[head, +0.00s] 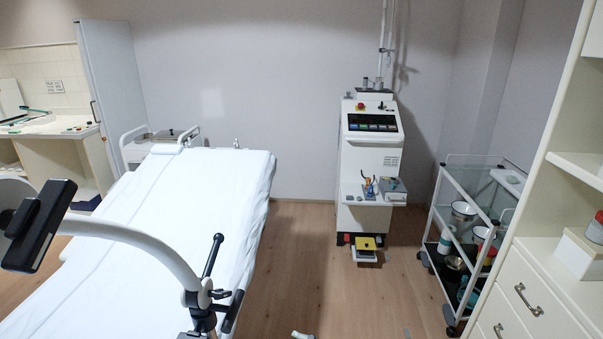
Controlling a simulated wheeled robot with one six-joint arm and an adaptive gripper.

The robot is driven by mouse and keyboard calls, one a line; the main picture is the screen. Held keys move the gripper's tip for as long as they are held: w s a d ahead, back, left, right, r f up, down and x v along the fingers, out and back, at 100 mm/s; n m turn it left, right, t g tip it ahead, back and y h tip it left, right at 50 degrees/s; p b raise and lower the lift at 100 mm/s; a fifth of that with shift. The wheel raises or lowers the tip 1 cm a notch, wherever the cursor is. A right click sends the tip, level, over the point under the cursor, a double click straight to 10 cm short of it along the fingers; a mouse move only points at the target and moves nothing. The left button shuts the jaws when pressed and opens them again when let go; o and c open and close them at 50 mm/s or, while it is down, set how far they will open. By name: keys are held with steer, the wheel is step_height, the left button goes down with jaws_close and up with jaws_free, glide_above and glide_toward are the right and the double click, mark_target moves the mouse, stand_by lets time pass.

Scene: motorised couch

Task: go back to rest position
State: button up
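The couch (150,230) stands at the left, covered with a white sheet. Its flat top runs from the bottom left towards the back wall. I cannot make out my gripper in the head view, so its opening and its place relative to the couch do not show. A small grey piece (302,335) shows at the bottom edge, cut off, and I cannot tell what it is.
A curved white tube (140,240) with a black joint and lever (212,256) crosses the couch's near side. A black panel (40,225) is at left. A white machine (370,150), glass trolley (470,215) and drawers (530,290) stand right. Wooden floor (310,255) between is clear.

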steer(key=s+d+f+m+t+h, duration=0.2)
steer(key=s+d+f+m+h, duration=0.2)
steer(key=s+d+f+m, duration=0.4)
steer(key=s+d+f+m+t+h, duration=0.25)
steer(key=s+d+f+h, duration=0.2)
steer(key=s, duration=0.55)
steer(key=s+d+r+m+h, duration=0.1)
steer(key=s+d+r+m, duration=0.1)
steer(key=s, duration=0.8)
steer(key=s+d+r+m+t+h, duration=0.1)
steer(key=s+d+r+m+h, duration=0.1)
steer(key=s, duration=0.8)
step_height(320, 180, up, 3)
steer(key=d+m, duration=0.1)
steer(key=d, duration=0.1)
steer(key=shift+s+d, duration=0.3)
steer(key=shift+s, duration=0.05)
